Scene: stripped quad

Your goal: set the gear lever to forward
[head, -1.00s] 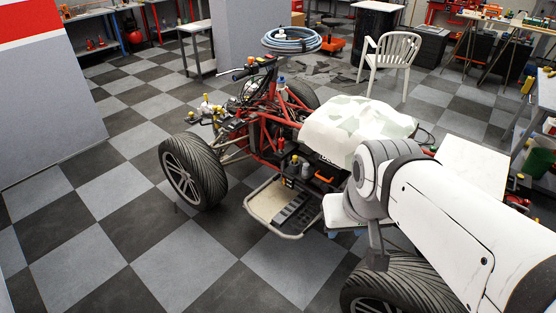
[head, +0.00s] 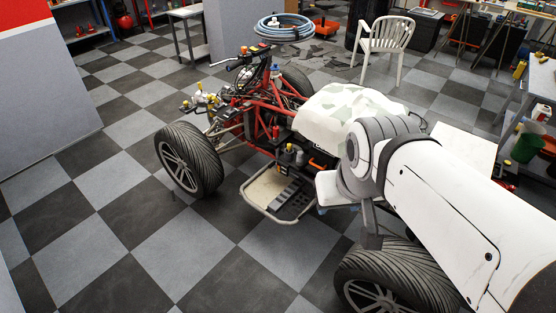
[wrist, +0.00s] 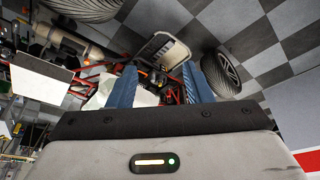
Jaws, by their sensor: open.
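The stripped quad (head: 262,130) stands in the middle of the head view, with a red frame, a pale patterned cover and black tyres. I cannot make out the gear lever for certain. Small yellow-capped parts (head: 289,148) sit above the footboard (head: 262,193), beside the cover. In the wrist view my gripper (wrist: 158,78) is open, with two blue fingers apart and nothing held between them. Beyond the fingers are the footboard (wrist: 152,58), red frame tubes and small dark and yellow parts. In the head view my arm largely hides the gripper, at the quad's near side.
A near tyre (head: 385,275) lies below my arm, and another wheel (head: 188,160) is at the left. A white chair (head: 385,38) and a coiled blue hose (head: 284,29) are behind. The checkered floor (head: 150,245) at the front left is clear.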

